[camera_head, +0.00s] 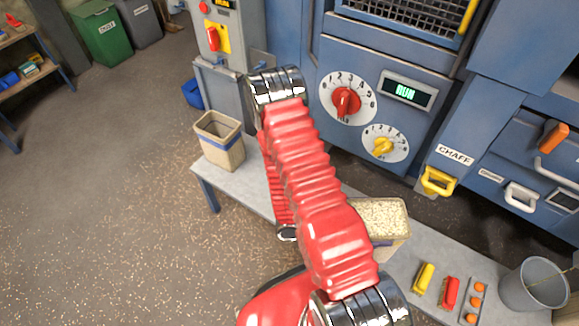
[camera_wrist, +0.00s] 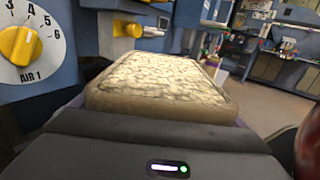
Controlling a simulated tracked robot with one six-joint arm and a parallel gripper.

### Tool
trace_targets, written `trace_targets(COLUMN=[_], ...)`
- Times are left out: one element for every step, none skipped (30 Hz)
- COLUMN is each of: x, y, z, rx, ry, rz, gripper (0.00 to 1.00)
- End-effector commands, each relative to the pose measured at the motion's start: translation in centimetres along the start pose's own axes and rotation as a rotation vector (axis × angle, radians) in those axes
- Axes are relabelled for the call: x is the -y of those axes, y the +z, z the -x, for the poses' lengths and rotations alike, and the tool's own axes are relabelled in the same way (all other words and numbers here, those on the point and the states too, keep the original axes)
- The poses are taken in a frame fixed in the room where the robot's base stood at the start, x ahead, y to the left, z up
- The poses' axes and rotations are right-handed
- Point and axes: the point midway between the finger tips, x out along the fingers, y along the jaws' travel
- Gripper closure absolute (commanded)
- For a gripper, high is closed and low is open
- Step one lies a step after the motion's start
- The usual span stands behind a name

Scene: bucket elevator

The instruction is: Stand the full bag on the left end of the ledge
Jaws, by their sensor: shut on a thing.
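The full bag is a tan, open-topped bag heaped with pale grain. In the head view the full bag (camera_head: 388,238) is at the middle of the ledge (camera_head: 240,185), partly behind my red arm. In the wrist view the full bag (camera_wrist: 155,105) fills the middle, upright and close in front of my gripper (camera_wrist: 160,122). My gripper is shut on it; its fingers are mostly hidden by the bag, and my arm hides it in the head view. I cannot tell whether the bag's base touches the ledge. Another tan bag (camera_head: 221,143) stands at the ledge's left end, its inside looking mostly empty.
The blue machine with a red dial (camera_head: 346,102), a yellow dial (camera_head: 383,145) and a yellow chaff handle (camera_head: 437,181) rises behind the ledge. A yellow tool (camera_head: 423,278), a red tool (camera_head: 450,292), a tray (camera_head: 473,300) and a grey bucket (camera_head: 533,284) occupy the right part.

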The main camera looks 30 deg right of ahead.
Motion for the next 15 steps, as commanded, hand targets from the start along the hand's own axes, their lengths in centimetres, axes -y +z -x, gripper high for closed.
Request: trace_targets(x=[-0.5, -0.7, -1.1, -1.4, -1.7, -2.1, -2.4, -2.7, -3.0, -3.3, -3.6, -4.1, -4.4, -4.7, -5.2], y=[0.3, 0.4, 0.5, 0.6, 0.8, 0.9, 1.0, 1.1, 1.3, 1.4, 1.5, 1.7, 1.8, 1.9, 2.1], z=[0.9, 1.4, 2.0, 2.5, 3.0, 3.7, 4.2, 4.7, 5.4, 6.0, 6.6, 7.4, 8.0, 8.6, 9.4], rx=[0.001, 0.001, 0.001, 0.000, 0.000, 0.000, -0.001, -0.001, -0.002, -0.002, -0.003, -0.004, -0.005, -0.006, -0.007], ry=[0.029, 0.044, 0.065, 0.080, 0.096, 0.117, 0.133, 0.150, 0.172, 0.189, 0.206, 0.232, 0.250, 0.269, 0.295], rz=[-0.001, -0.001, 0.000, 0.000, 0.000, 0.000, 0.000, 0.000, 0.000, 0.000, 0.001, 0.001, 0.001, 0.001, 0.002], gripper=[0.69, 0.69, 0.69, 0.69, 0.69, 0.69, 0.69, 0.69, 0.69, 0.69, 0.69, 0.69, 0.69, 0.69, 0.69])
